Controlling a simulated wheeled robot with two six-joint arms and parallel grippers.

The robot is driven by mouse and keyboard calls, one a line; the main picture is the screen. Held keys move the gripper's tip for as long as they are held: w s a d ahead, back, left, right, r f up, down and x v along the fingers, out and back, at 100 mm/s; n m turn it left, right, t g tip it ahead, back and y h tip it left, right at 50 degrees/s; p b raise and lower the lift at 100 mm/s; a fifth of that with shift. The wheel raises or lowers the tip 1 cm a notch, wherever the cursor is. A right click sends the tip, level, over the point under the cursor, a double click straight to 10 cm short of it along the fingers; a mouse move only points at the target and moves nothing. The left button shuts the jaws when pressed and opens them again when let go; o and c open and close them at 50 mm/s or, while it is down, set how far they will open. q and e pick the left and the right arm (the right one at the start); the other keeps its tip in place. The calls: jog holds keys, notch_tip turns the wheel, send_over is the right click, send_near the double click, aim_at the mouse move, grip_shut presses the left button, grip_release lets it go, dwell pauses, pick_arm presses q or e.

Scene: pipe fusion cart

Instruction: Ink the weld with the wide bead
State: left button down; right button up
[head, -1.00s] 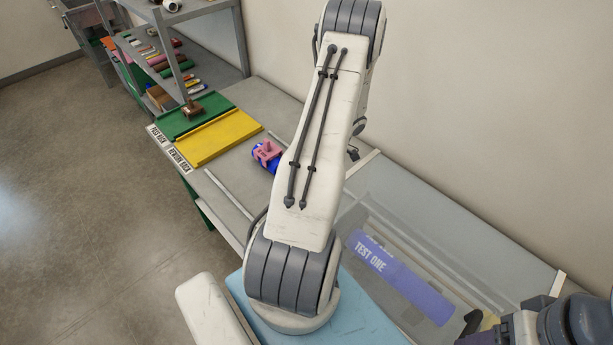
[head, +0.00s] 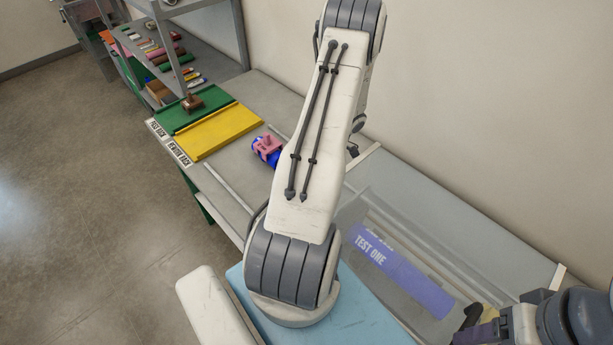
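No weld bead can be made out at this size. A blue pipe piece with a pink part on it (head: 266,148) lies on the grey bench, just left of my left arm. A brown fitting (head: 191,102) stands at the green tray (head: 172,119). My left arm fills the middle of the view, and its gripper is hidden behind the arm. My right gripper (head: 476,326) is at the lower right, partly cut off by the frame. A dark tip and a yellowish thing show beside it, and I cannot tell whether it holds anything.
A yellow tray (head: 220,132) adjoins the green one, with labels at the front edge. A clear-topped section with a purple "TEST ONE" strip (head: 403,272) lies at the right. A grey shelf (head: 212,65) holds several coloured pieces. A light blue surface (head: 352,322) is in front.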

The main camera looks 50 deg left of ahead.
pick_arm(q)
jog(key=shift+f+b, duration=0.3)
jog(key=shift+b, duration=0.15)
dwell(1.2)
jog(key=shift+r+p, duration=1.1)
jog(key=shift+r, duration=2.45)
